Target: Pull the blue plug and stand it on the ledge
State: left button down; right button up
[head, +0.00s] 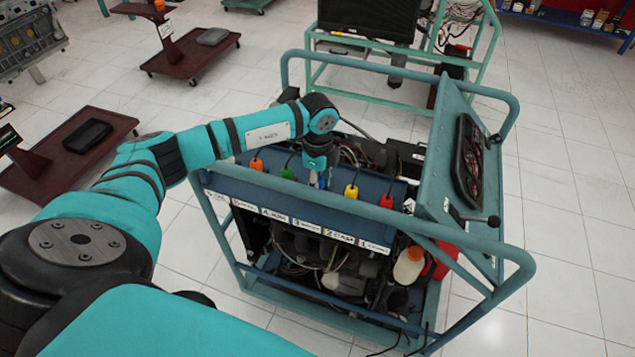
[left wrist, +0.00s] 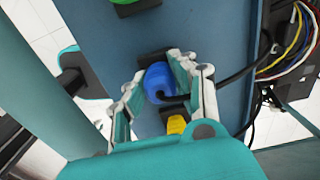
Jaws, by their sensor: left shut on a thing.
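The blue plug (left wrist: 158,78) sits between the fingers of my left gripper (left wrist: 161,72) in the left wrist view. The gripper is shut on it. A black lead comes off the plug and runs right. A black socket shows right behind the plug; I cannot tell whether the plug is still seated in it. In the head view my left gripper (head: 318,178) points down at the blue ledge (head: 225,172) of the engine trainer, and only a little of the blue plug shows beneath it. My right gripper is not in view.
Along the ledge are an orange plug (head: 256,165), a green plug (head: 287,171), a yellow plug (head: 351,191) and a red plug (head: 386,201). The yellow plug (left wrist: 176,124) is close beside my fingers. A teal tube frame (head: 400,225) and a gauge panel (head: 455,150) bound the trainer.

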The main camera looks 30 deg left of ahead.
pick_arm(q)
jog(key=shift+r, duration=0.2)
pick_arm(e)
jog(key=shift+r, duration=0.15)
